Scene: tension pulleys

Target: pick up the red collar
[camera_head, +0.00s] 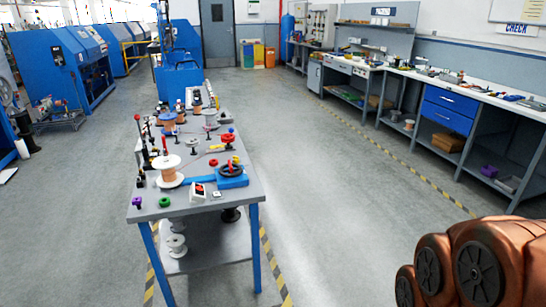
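A workbench (228,196) with a grey top and blue legs stands left of centre and carries many small parts. A red knob-like part (228,139) near its right edge may be the red collar; its shape is too small to be sure. A small red ball (213,162) sits just in front of it. A purple collar-like part (137,202) and a green one (165,202) lie near the front left edge. My gripper is not in view.
White and copper spools, such as one standing spool (168,172), and a blue block with a dark wheel (231,176) crowd the bench. A long side bench (463,98) runs along the right. The grey floor (330,190) between the benches is clear.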

